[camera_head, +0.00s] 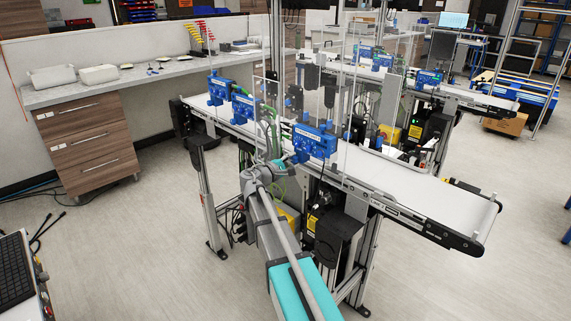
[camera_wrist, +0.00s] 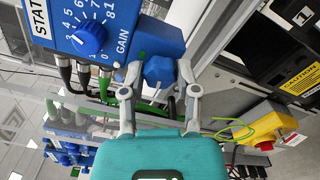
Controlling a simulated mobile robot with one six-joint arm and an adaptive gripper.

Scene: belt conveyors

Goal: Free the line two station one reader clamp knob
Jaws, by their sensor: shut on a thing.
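The reader is a blue box (camera_wrist: 105,25) with a white GAIN dial and blue pointer; its label is cut off at "STAT". In the head view the blue reader (camera_head: 315,141) is mounted above the near belt. A blue faceted clamp knob (camera_wrist: 159,72) sits beside the reader's lower end in the wrist view. My gripper (camera_wrist: 160,80) has one grey finger on each side of this knob and is shut on it. In the head view my gripper (camera_head: 285,160) is at the near side of the reader, and the knob is too small to make out there.
Black and green cables (camera_wrist: 85,80) run under the reader. A yellow box with a red emergency button (camera_wrist: 266,146) is at the lower right. Clear upright panels (camera_head: 358,110) stand along the near belt (camera_head: 430,195). More blue readers (camera_head: 219,90) stand farther left.

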